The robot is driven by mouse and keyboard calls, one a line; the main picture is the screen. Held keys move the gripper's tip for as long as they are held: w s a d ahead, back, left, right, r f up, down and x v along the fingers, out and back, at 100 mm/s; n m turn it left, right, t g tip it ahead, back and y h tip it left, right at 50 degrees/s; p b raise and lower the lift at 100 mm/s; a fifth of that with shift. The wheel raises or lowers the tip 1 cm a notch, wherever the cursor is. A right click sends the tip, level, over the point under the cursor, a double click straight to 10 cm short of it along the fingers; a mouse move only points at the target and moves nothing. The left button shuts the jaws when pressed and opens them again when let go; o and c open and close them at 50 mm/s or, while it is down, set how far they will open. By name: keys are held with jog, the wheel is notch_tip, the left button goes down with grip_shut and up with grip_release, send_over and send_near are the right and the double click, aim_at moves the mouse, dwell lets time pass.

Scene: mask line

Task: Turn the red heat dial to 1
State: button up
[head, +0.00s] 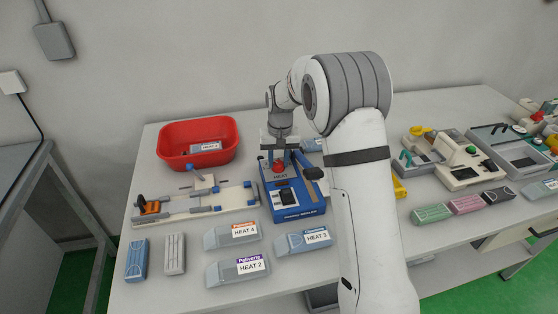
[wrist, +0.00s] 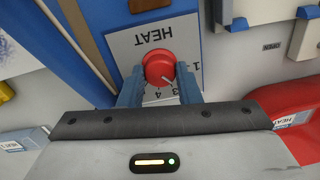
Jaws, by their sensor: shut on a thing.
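The red heat dial (wrist: 159,66) sits on a grey plate marked HEAT, which appears upside down in the wrist view. My gripper (wrist: 160,76) is shut on the dial, with one blue finger on each side. A small white mark on the dial points to the lower right, between the visible 1 and 3. The 2 is not visible, and the right finger covers that area. In the head view, the dial (head: 279,168) is on the blue machine (head: 290,197), with my gripper (head: 279,152) above it.
A red bin (head: 198,123) stands at the back left. A white fixture (head: 190,205) lies left of the machine. Cartridges labelled HEAT 4 (head: 231,235), HEAT 3 (head: 303,241) and HEAT 2 (head: 237,270) lie in front. My arm hides part of the table to the right.

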aim_at(279, 163)
jog(key=n, duration=0.6)
jog(key=shift+w+r+n, duration=0.1)
jog(key=shift+n, duration=0.3)
dwell(0.4)
jog(key=o, duration=1)
jog(key=shift+c, duration=0.2)
jog(key=shift+d+r+b, duration=0.1)
jog(key=shift+r+b, duration=0.35)
jog(key=shift+r, duration=3.4)
